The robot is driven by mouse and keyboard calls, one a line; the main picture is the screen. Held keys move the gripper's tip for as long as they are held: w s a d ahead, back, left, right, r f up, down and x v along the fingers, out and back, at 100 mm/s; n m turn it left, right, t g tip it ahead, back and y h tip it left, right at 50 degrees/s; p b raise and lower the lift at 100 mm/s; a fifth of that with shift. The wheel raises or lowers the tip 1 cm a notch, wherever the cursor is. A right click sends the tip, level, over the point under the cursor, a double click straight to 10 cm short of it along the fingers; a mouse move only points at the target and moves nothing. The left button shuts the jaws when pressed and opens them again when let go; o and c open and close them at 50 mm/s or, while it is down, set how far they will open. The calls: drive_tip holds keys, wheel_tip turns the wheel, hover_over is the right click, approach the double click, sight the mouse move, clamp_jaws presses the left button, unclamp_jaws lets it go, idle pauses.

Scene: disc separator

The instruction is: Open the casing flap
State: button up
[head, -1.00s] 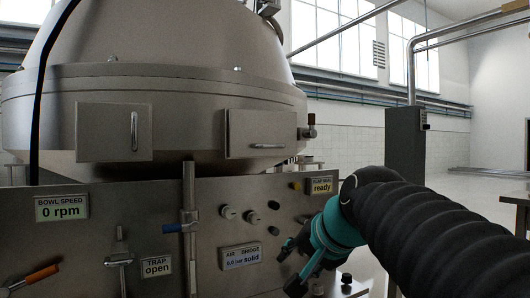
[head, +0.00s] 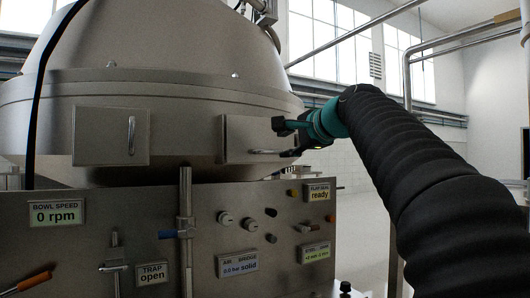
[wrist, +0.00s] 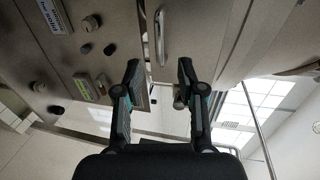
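The casing carries two grey flaps. The right flap (head: 238,138) has a horizontal bar handle (head: 268,152) near its lower edge and looks shut. The left flap (head: 111,136) has a vertical handle (head: 131,136) and also looks shut. My gripper (head: 286,138) is in front of the right flap's right end, partly hiding it and the handle's right end. In the wrist view, my gripper (wrist: 159,67) is open with nothing between the fingers. The bar handle (wrist: 160,37) lies ahead of the fingertips, roughly in line with the gap. No contact shows.
The control panel (head: 150,230) with knobs and labels stands below the casing. A vertical post (head: 186,230) rises from it, left of the right flap. A black cable (head: 39,110) hangs at the left. Open floor lies to the right, behind my arm.

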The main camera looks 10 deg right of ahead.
sight(269, 151)
drive_tip(key=p+x, duration=0.1)
drive_tip(key=x, duration=0.8)
drive_tip(key=shift+w+a+f, duration=0.1)
drive_tip(key=shift+w, duration=0.1)
clamp_jaws()
